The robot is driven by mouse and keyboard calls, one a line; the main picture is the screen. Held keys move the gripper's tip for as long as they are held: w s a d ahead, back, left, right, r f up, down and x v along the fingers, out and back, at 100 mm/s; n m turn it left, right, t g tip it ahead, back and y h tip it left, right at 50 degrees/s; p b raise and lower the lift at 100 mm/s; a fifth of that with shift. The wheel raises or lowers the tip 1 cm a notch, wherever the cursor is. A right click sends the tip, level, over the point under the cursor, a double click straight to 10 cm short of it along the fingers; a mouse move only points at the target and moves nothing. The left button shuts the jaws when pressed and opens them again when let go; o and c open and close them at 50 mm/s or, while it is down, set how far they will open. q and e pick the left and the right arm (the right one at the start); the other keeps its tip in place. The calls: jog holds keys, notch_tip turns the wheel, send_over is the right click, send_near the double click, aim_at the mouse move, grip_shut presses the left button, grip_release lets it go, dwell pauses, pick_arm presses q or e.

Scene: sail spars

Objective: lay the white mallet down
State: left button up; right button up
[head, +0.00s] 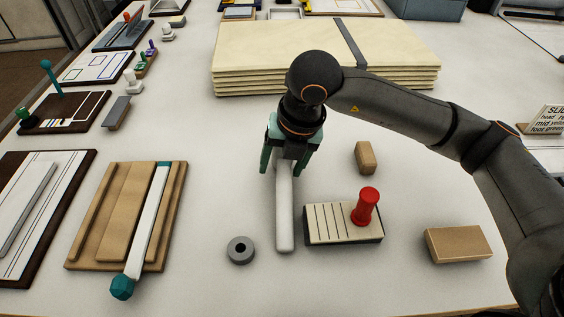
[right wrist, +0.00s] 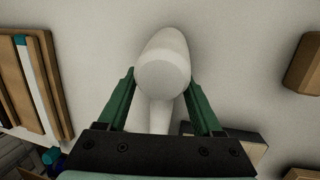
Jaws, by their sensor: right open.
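The white mallet (head: 284,220) appears to lie on the pale table, with its handle pointing towards the near edge. Its far part is hidden under my right gripper in the head view. The right wrist view shows the thicker rounded end of the mallet (right wrist: 163,75), with the narrower handle running down from it. My right gripper (head: 284,168) is open, pointing down, with one green finger on each side of the mallet. In the right wrist view the fingers (right wrist: 160,82) look apart from it. My left gripper is out of view.
A grey ring (head: 240,257) lies left of the handle. A slotted block (head: 318,224) with a red peg (head: 366,205) stands close on the right. Small wood blocks (head: 365,157) (head: 458,244) lie further right. Stacked boards (head: 260,60) stand behind; a wooden tray (head: 90,245) lies left.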

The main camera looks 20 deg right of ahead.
jog(key=p+v, duration=0.1)
jog(key=v, duration=1.1)
jog(key=shift+r, duration=0.2)
